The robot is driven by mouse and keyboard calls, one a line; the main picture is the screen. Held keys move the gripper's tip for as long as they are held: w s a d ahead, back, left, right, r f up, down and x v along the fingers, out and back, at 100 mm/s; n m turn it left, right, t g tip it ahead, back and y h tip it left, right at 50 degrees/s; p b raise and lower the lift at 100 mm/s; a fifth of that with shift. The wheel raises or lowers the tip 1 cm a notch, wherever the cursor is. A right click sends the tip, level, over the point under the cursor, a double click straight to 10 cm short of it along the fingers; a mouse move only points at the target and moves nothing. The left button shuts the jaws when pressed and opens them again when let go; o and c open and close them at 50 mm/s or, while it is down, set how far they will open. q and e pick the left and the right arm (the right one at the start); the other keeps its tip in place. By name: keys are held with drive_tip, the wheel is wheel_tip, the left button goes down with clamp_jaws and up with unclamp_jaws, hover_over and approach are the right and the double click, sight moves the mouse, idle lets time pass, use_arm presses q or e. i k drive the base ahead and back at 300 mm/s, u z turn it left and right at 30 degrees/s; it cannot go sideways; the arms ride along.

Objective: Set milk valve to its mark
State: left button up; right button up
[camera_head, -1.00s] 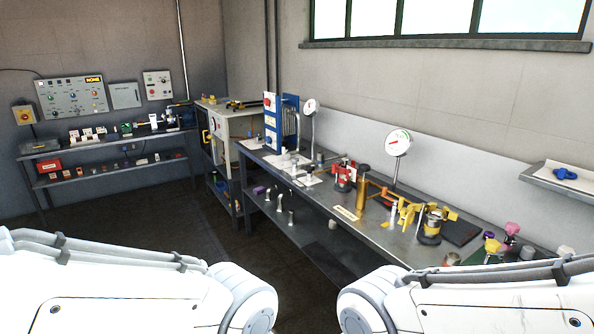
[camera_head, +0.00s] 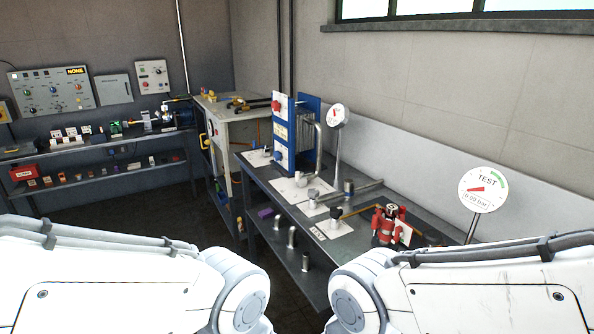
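Several small valve-like fittings stand on white plates on the bench beside a blue plate unit (camera_head: 306,140). One has a dark knob (camera_head: 336,214), one a grey knob (camera_head: 313,194), and another (camera_head: 278,156) stands at the foot of the plate unit. Labels and marks are too small to read, so I cannot tell which is the milk valve. Both my white arms reach in at the bottom, but neither gripper is in view, and no gripper is seen at the bench.
A metal bench (camera_head: 262,178) runs along the right wall. A red fitting (camera_head: 386,226) and a gauge (camera_head: 484,190) marked TEST, reading 0.00 bar, stand nearer. A grey cabinet (camera_head: 225,125) and a shelf with panels (camera_head: 50,92) are behind. Dark floor lies left of the bench.

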sight(298, 174)
drive_tip(key=u, duration=0.35)
drive_tip(key=i, duration=0.6)
drive_tip(key=u, duration=0.55)
drive_tip(key=i, duration=1.8)
drive_tip(key=z, duration=0.65)
